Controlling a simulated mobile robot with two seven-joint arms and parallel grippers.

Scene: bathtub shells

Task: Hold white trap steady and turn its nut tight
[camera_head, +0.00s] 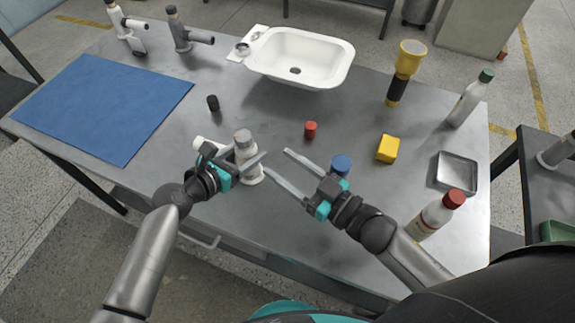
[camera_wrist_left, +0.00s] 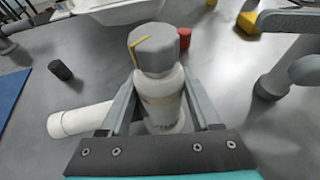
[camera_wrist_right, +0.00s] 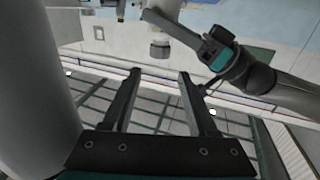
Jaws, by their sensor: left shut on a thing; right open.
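The white trap (camera_head: 249,167) stands upright near the table's front edge, its side pipe (camera_wrist_left: 80,118) pointing left. A grey faceted nut (camera_head: 242,137) with a yellow mark sits on top; it also shows in the left wrist view (camera_wrist_left: 158,50). My left gripper (camera_head: 247,160) is shut on the trap's body below the nut, one finger on each side. My right gripper (camera_head: 276,161) is open and empty, to the right of the trap. In the right wrist view the nut (camera_wrist_right: 160,50) appears beyond the open fingers, apart from them.
A blue cap (camera_head: 340,164) is close beside my right gripper. A red cap (camera_head: 310,130), black cap (camera_head: 212,103) and yellow block (camera_head: 388,149) lie behind. A red-capped bottle (camera_head: 434,217) stands by my right arm. A white basin (camera_head: 300,55) is at the back.

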